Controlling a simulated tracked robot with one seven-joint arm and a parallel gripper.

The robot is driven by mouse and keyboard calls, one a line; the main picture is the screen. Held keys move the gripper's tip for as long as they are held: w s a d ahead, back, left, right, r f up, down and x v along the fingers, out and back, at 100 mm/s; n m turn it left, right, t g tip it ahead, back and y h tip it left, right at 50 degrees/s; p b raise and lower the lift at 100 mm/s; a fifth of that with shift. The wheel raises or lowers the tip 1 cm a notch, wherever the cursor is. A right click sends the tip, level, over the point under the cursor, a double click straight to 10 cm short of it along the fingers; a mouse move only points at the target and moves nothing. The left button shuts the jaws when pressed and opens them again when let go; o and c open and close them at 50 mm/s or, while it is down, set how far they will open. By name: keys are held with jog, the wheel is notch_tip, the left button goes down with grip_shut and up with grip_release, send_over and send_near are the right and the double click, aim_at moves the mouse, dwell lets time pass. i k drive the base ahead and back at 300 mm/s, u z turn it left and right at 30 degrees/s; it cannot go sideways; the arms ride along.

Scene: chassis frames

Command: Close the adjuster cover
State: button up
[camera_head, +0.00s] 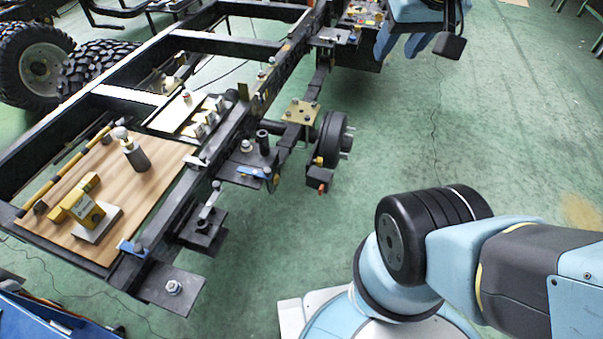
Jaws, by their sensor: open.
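I cannot pick out the adjuster cover for certain, nor tell whether it is open. A black wheel hub drum (333,138) sits at the side of the chassis frame, with a small orange-tipped fitting (321,187) below it. A black bracket with a blue piece (252,172) is fixed to the frame rail left of the drum. My gripper (399,48) shows at the top right, light blue, cut by the upper edge. It looks empty, with its fingers apart, above the green floor and clear of the drum.
A black chassis frame (225,45) fills the left half. A wooden board (165,165) on it bears a yellow tool (77,203) and a grey-black cylinder (134,155). The green floor (470,120) between frame and my arm is clear.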

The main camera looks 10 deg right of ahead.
aim_at(320, 180)
jog(key=u, duration=0.15)
jog(key=i, duration=1)
jog(key=k, duration=1.7)
jog(key=z, duration=0.45)
jog(key=i, duration=1)
jog(key=u, duration=0.05)
